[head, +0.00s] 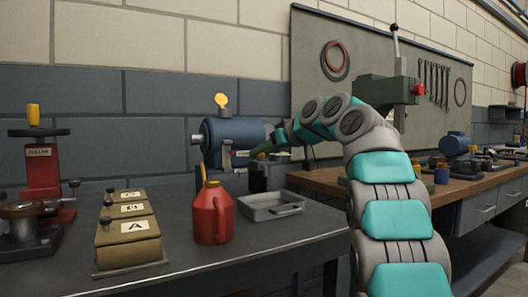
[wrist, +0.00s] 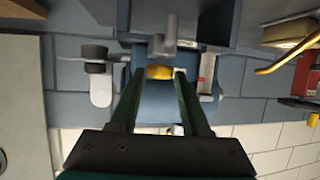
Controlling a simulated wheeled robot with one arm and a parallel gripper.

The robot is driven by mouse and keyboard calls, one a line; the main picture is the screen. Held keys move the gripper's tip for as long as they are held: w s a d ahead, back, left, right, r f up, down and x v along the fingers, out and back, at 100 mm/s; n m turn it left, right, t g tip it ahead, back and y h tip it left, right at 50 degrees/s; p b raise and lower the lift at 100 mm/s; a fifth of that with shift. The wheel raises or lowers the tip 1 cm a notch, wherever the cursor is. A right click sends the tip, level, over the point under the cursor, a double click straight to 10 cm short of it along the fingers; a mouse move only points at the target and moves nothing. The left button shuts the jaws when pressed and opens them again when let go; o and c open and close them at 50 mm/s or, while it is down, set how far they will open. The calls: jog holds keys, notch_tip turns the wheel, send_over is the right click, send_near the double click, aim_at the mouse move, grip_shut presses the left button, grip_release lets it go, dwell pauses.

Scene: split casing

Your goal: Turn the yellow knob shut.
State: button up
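A blue cylindrical casing (head: 235,132) stands at the back of the grey bench, with a yellow disc (head: 221,100) upright on its top. In the wrist view, a small yellow knob (wrist: 160,72) sits at the front of the blue casing (wrist: 160,100), between my fingertips. In the head view my gripper (head: 262,150) reaches the casing's right front from the right. The knob is hidden there.
A red can (head: 212,215) with a yellow spout and a grey tray (head: 270,206) stand in front of the casing. A lettered brass block (head: 130,240) and a red press (head: 40,170) with a yellow top are on the left. A wooden bench (head: 325,180) lies behind my arm.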

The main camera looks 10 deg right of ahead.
grip_shut()
jog(key=shift+a, duration=0.1)
jog(key=shift+s+a+r+m+t+h, duration=0.15)
jog(key=shift+m+t+h, duration=0.15)
jog(key=shift+m+h, duration=0.65)
jog(key=shift+a+r+m+t+h+p, duration=0.1)
jog(key=shift+m+t+h+p, duration=0.05)
jog(key=shift+m+h+p, duration=0.45)
jog(key=shift+a+r+m+t+h+p, duration=0.15)
jog(key=shift+m+h+p, duration=0.2)
jog(key=shift+h+p, duration=0.3)
jog(key=shift+f+m+h+p, duration=0.3)
jog(key=shift+m+h+p, duration=0.1)
jog(key=shift+p, duration=0.05)
jog(key=shift+f, duration=0.1)
